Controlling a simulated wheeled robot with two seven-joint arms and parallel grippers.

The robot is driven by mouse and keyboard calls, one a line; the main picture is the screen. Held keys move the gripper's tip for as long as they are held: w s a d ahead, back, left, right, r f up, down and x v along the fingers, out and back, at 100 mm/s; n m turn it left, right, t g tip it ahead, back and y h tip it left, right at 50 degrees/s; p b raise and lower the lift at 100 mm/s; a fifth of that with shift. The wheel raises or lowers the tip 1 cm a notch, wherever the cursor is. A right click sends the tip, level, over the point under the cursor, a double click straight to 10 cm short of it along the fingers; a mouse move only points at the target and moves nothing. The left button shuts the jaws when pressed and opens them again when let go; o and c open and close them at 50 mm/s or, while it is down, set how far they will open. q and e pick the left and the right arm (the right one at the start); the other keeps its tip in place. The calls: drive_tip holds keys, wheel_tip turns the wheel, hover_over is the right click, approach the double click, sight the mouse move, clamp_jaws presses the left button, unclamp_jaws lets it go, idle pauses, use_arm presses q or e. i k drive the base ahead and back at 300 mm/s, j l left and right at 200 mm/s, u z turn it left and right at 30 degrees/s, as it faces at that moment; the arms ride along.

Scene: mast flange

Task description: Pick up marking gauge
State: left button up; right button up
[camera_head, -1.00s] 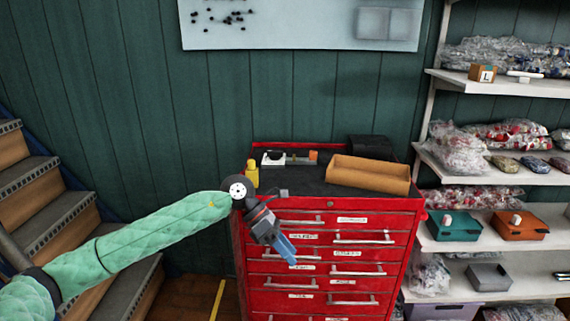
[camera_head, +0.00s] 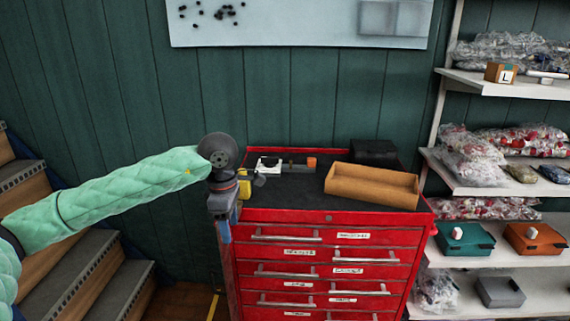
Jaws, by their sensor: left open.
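On the black top of the red tool cabinet (camera_head: 330,215), near its back left, lies a small group of items: a white and dark piece (camera_head: 268,166) and a grey bar with an orange block (camera_head: 311,162) at its right end. One of these may be the marking gauge, but they are too small to tell for sure. My left gripper (camera_head: 224,234) hangs at the cabinet's left front corner, blue fingers pointing down, apart from these items. It is open, with nothing seen in it. My right gripper is not in view.
An open brown tray (camera_head: 372,186) sits at the right of the cabinet top, with a black box (camera_head: 374,152) behind it. A yellow bottle (camera_head: 245,186) is partly hidden behind my gripper. Stairs (camera_head: 75,265) stand left, shelves (camera_head: 520,190) right. The top's front middle is clear.

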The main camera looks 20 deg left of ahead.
sight(311, 166)
drive_tip(key=i, duration=1.65)
